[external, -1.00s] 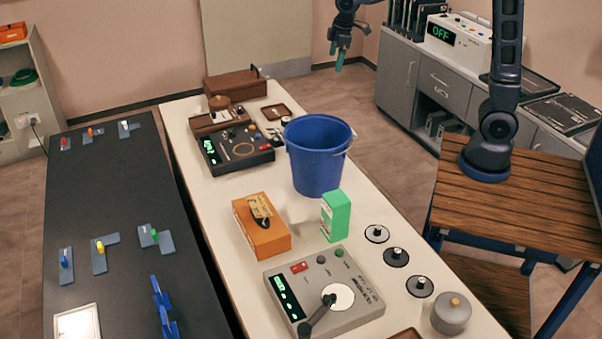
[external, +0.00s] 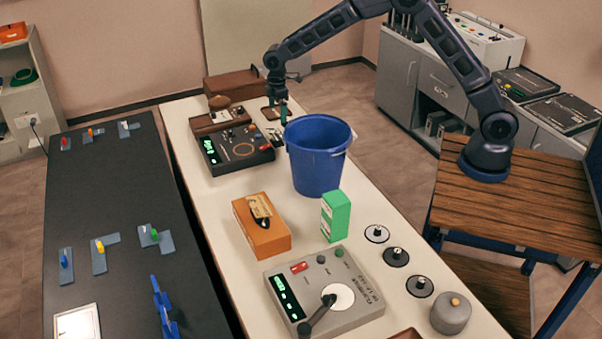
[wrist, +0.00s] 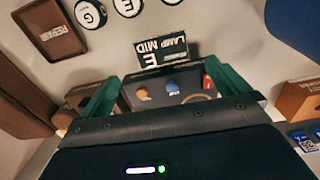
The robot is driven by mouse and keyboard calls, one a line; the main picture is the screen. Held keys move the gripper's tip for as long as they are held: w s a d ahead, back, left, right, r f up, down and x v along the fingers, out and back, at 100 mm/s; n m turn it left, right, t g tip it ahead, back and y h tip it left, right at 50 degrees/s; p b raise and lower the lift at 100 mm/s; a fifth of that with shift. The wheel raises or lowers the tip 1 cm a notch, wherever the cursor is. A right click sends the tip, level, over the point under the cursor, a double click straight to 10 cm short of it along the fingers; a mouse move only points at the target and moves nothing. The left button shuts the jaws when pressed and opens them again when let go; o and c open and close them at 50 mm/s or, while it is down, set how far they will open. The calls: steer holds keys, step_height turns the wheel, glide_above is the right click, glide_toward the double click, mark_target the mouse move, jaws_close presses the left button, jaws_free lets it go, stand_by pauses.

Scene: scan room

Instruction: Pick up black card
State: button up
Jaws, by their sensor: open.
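A black card (wrist: 163,52) with white lettering, including "LAMP MID", lies on the white table in the wrist view. It is just beyond and between the green fingers of my gripper (wrist: 162,72), apart from them as far as I can tell. My gripper is open and nothing shows held in it. In the external view my gripper (external: 284,112) points down over the far part of the table, behind the blue bucket. The card is too small and partly screened there to make out clearly.
The blue bucket (external: 315,160) stands close on the near side of my gripper. A black console (external: 235,150) is to the left. A small brown tray (wrist: 50,30) and round lettered discs (wrist: 90,13) lie near the card. A brown box (external: 236,85) stands at the far end.

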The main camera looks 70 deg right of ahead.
mark_target(277, 134)
steer(key=shift+w+a+f, duration=0.15)
steer(key=shift+w+f, duration=0.2)
steer(key=shift+f, duration=0.45)
step_height(277, 134, down, 11)
steer(key=shift+a+r, duration=0.1)
steer(key=shift+a, duration=0.05)
steer(key=c, duration=0.8)
steer(key=shift+o, duration=0.2)
steer(key=shift+r, duration=0.1)
